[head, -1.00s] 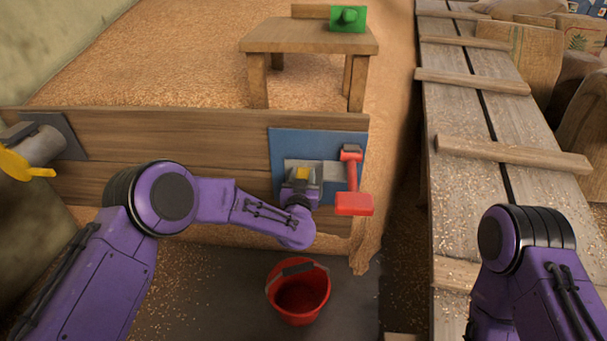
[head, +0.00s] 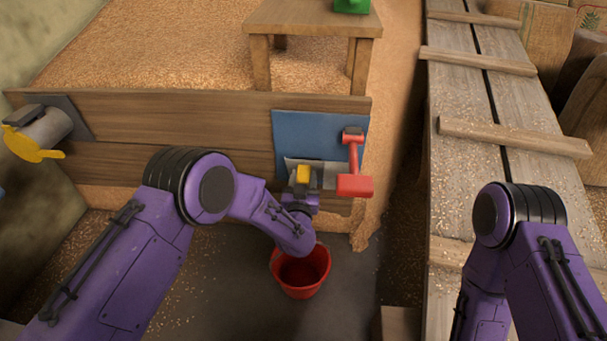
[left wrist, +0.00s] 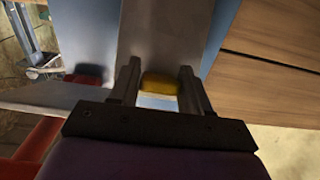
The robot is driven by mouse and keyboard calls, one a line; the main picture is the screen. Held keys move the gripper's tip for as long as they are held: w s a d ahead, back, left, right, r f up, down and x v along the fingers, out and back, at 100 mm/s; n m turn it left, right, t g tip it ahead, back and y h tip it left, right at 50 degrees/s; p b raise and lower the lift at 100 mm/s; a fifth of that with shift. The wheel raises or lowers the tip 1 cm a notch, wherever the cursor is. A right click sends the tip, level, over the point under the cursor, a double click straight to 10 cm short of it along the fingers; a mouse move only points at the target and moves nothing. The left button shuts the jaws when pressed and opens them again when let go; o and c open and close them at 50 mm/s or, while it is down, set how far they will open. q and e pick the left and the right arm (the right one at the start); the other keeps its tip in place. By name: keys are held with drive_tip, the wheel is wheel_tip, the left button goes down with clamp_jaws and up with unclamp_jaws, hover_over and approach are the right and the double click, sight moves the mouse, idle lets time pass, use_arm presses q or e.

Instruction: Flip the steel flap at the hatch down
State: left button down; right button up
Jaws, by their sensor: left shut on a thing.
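The steel flap (head: 328,176) is a grey plate at the blue hatch panel (head: 300,130) on the wooden wall. Its yellow grip (head: 304,174) also shows in the left wrist view (left wrist: 160,83), between the fingers. My left gripper (head: 302,183) is shut on the yellow grip, low at the panel. In the left wrist view my gripper (left wrist: 157,88) has one finger on each side of the grip, with grey steel (left wrist: 155,30) beyond. The fingertips are hard to make out in the head view. My right arm is in view, but its gripper is not.
A red lever with a block end (head: 354,186) stands just right of the flap. A red bucket (head: 301,275) is on the floor below my left wrist. A grey spout with a yellow handle (head: 30,148) is at left. A plank walkway (head: 480,110) runs along the right.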

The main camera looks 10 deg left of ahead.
use_arm(q)
drive_tip(key=shift+s+f, duration=0.55)
drive_tip(key=shift+f, duration=0.1)
drive_tip(key=c, duration=0.6)
unclamp_jaws()
drive_tip(key=s+p, duration=0.3)
drive_tip(key=s, duration=0.7)
drive_tip(key=shift+s, duration=0.3)
